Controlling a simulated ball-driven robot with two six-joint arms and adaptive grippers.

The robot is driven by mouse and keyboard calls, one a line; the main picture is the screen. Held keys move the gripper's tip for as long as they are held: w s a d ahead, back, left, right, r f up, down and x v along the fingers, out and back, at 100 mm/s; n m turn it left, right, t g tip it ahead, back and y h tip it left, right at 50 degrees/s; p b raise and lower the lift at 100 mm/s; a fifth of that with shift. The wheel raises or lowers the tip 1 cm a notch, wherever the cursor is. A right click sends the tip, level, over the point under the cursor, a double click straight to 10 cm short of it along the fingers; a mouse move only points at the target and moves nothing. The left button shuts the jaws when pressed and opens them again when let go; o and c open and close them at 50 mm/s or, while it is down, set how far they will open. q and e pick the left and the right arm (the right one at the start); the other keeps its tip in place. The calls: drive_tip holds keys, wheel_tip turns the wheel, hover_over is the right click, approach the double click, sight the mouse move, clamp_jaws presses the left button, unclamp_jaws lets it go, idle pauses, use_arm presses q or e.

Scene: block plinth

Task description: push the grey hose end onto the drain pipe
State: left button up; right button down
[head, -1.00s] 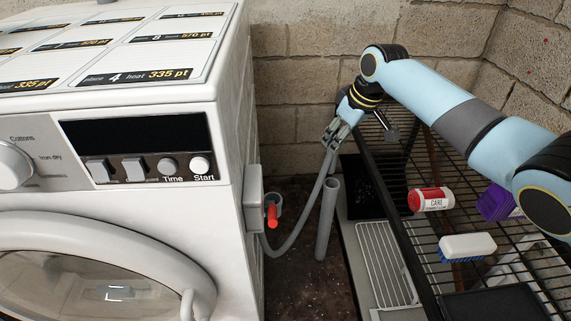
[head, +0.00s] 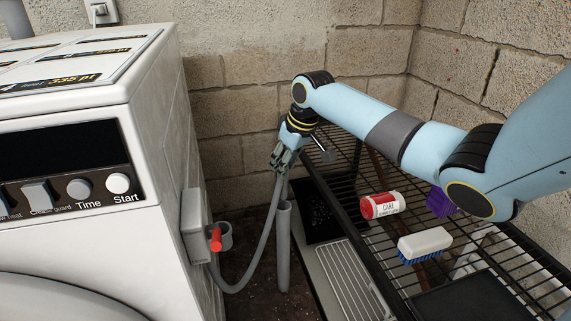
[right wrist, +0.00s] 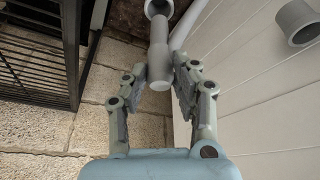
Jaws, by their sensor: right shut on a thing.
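My right gripper (head: 283,158) is shut on the grey hose end (right wrist: 159,62), which shows between its two fingers in the right wrist view. The rest of the grey hose (head: 262,240) sags down and left to the washing machine. The grey drain pipe (head: 284,250) stands upright below the gripper, between machine and rack. Its round mouth (right wrist: 157,7) shows at the top of the right wrist view, in line with the hose end. The hose end points down at the mouth; I cannot tell whether its tip is inside. My left gripper is out of view.
The white washing machine (head: 160,130) stands left, with a grey holder and red-tipped part (head: 216,240) on its side. A black wire rack (head: 345,200) stands right, bearing a red-and-white CARE container (head: 381,206), a brush (head: 424,243) and a purple item (head: 440,203). A block wall is behind.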

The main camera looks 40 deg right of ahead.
sight(286, 185)
drive_tip(key=shift+f+b, duration=0.65)
drive_tip(key=shift+f, duration=0.2)
drive_tip(key=shift+r, duration=0.1)
drive_tip(key=shift+r+p, duration=0.1)
drive_tip(key=shift+p, duration=0.2)
drive_tip(key=shift+p, duration=0.3)
drive_tip(key=shift+p, duration=0.4)
drive_tip(key=shift+f+b, duration=1.4)
drive_tip(key=shift+f, duration=1.65)
